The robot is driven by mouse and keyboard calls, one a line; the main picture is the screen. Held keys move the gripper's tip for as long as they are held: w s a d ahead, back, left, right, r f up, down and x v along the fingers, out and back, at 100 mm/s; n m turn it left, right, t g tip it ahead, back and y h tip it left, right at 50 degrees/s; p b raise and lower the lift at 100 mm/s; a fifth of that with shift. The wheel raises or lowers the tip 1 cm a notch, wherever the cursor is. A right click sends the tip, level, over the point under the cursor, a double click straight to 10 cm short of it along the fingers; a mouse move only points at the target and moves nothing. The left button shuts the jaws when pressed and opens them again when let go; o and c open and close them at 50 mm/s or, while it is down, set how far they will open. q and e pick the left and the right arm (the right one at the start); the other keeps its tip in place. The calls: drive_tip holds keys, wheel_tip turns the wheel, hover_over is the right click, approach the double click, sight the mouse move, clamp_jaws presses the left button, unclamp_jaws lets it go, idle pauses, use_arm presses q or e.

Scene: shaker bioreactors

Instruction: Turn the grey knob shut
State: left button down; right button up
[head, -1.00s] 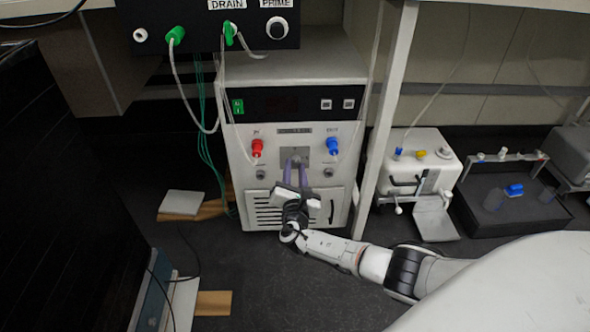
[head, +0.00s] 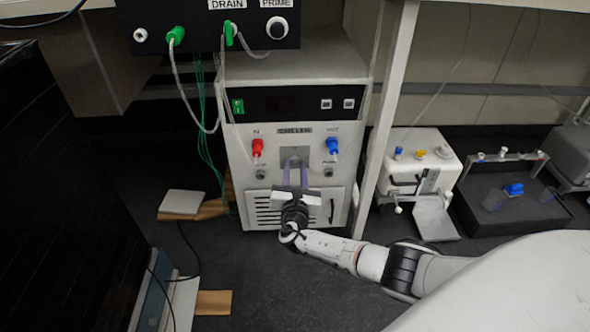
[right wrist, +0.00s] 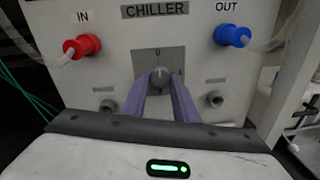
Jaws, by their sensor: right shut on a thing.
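The grey knob (right wrist: 159,77) sits on a grey square plate on the white chiller's front, between the red IN fitting (right wrist: 82,47) and the blue OUT fitting (right wrist: 232,36). A mark like 0 is above the knob and another mark is to its right. My right gripper (right wrist: 160,84) is shut on the knob, with one purple finger on each side. In the head view, my right gripper (head: 295,168) reaches the chiller front (head: 240,165) from below. The fingers hide part of the knob, so its exact angle is hard to read. My left gripper is out of view.
A black panel with DRAIN and PRIME labels (head: 205,35) hangs above the chiller, with tubes running down on the left. A white post (head: 385,120) stands close on the right. A white pump unit (head: 425,150) and dark tray (head: 510,215) lie beyond it.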

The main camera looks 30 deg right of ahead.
drive_tip(key=o, duration=1.1)
drive_tip(key=shift+c, duration=0.2)
drive_tip(key=shift+s+a, duration=0.2)
drive_tip(key=shift+s, duration=0.05)
use_arm(q)
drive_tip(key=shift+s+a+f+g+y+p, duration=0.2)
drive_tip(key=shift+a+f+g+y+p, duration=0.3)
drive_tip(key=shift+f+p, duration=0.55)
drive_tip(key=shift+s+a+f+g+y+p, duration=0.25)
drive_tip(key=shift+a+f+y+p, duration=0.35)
drive_tip(key=shift+p, duration=0.6)
use_arm(e)
drive_tip(key=v, duration=0.9)
drive_tip(key=shift+s+a, duration=0.25)
drive_tip(key=shift+s, duration=0.05)
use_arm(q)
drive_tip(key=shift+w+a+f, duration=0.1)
